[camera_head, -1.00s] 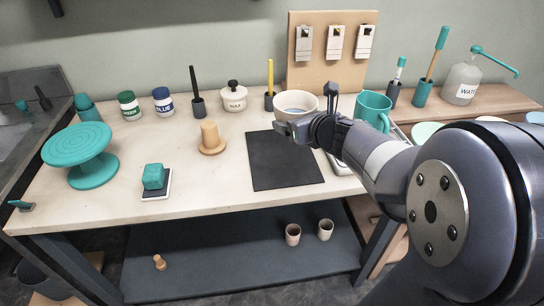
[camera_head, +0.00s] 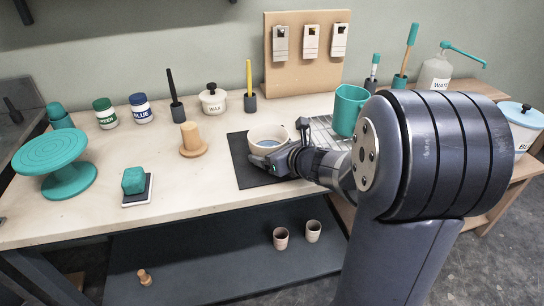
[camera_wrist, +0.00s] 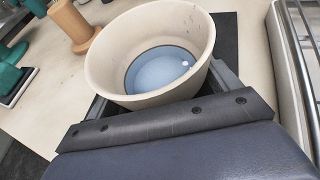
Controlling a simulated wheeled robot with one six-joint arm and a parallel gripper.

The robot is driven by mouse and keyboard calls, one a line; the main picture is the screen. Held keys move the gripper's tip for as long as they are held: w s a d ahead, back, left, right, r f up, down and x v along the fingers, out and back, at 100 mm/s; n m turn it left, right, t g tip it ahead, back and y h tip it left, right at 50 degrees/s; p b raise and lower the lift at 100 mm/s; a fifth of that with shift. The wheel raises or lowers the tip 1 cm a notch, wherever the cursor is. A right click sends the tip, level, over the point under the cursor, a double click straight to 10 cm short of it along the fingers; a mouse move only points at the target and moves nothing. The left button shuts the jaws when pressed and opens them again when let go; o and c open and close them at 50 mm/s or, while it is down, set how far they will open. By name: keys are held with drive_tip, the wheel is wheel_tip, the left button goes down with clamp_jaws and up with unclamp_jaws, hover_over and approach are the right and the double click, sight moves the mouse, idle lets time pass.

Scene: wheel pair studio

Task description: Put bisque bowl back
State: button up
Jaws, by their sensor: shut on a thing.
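The bisque bowl (camera_head: 257,134) is cream coloured with a pale blue patch inside its bottom. It is upright over the far part of the black mat (camera_head: 253,179). In the head view I cannot tell whether it touches the mat. My gripper (camera_head: 284,147) is shut on the bowl from its right front side. In the wrist view the bowl (camera_wrist: 103,68) sits between the two fingers, its open top facing the camera. The lower bowl wall is partly hidden by my gripper.
A teal cup (camera_head: 349,108) stands right of the bowl by a wire rack (camera_head: 322,134). A wooden stamp-like form (camera_head: 192,142) stands to the left, a white wax pot (camera_head: 213,101) behind. The near-left mat is clear. Two small cups (camera_head: 281,238) are on the lower shelf.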

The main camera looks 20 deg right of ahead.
drive_tip(key=shift+f, duration=0.15)
drive_tip(key=o, duration=1)
drive_tip(key=shift+r, duration=0.3)
drive_tip(key=p+v, duration=0.3)
drive_tip(key=v, duration=0.9)
drive_tip(key=shift+d+f, duration=0.1)
drive_tip(key=shift+f, duration=0.05)
